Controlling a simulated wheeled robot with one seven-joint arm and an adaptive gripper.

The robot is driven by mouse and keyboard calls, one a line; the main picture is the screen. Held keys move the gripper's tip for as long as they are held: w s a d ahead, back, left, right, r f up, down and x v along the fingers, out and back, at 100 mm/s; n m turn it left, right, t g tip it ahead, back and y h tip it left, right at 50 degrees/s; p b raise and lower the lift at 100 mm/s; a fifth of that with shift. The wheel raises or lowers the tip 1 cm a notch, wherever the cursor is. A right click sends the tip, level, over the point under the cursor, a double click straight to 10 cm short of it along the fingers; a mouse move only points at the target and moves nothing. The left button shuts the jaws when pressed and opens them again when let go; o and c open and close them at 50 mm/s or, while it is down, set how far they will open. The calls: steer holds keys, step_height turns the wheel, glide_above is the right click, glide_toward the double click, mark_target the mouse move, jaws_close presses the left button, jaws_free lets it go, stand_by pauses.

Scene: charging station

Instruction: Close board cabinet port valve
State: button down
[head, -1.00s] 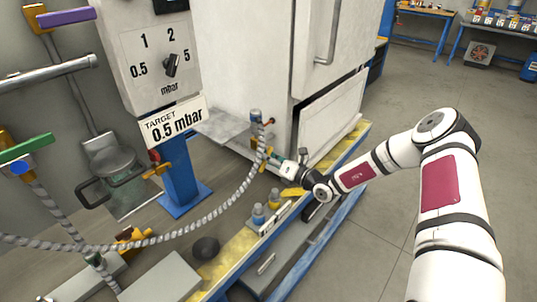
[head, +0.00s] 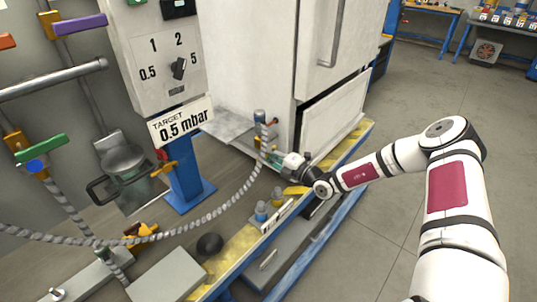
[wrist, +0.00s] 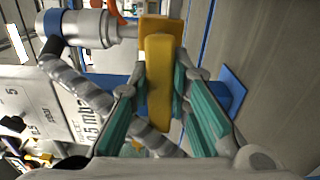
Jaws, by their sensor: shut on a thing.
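The yellow valve handle (wrist: 160,85) sits on the metal port fitting (wrist: 85,28), which fills the upper left of the wrist view. My gripper (wrist: 161,98) has its two teal fingers on either side of the handle and is shut on it. In the head view my gripper (head: 275,157) is at the port in front of the white cabinet (head: 245,60), where the grey ribbed hose (head: 235,195) ends. The handle is small there and partly hidden by the gripper.
A gauge board (head: 165,62) with a dial and a "TARGET 0.5 mbar" sign (head: 180,121) stands left on a blue post (head: 185,172). The floor (head: 390,210) at right is clear.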

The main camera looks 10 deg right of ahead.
steer(key=shift+r+m, duration=0.1)
steer(key=shift+m, duration=0.4)
steer(key=c, duration=1.5)
jaws_free()
steer(key=v, duration=1.2)
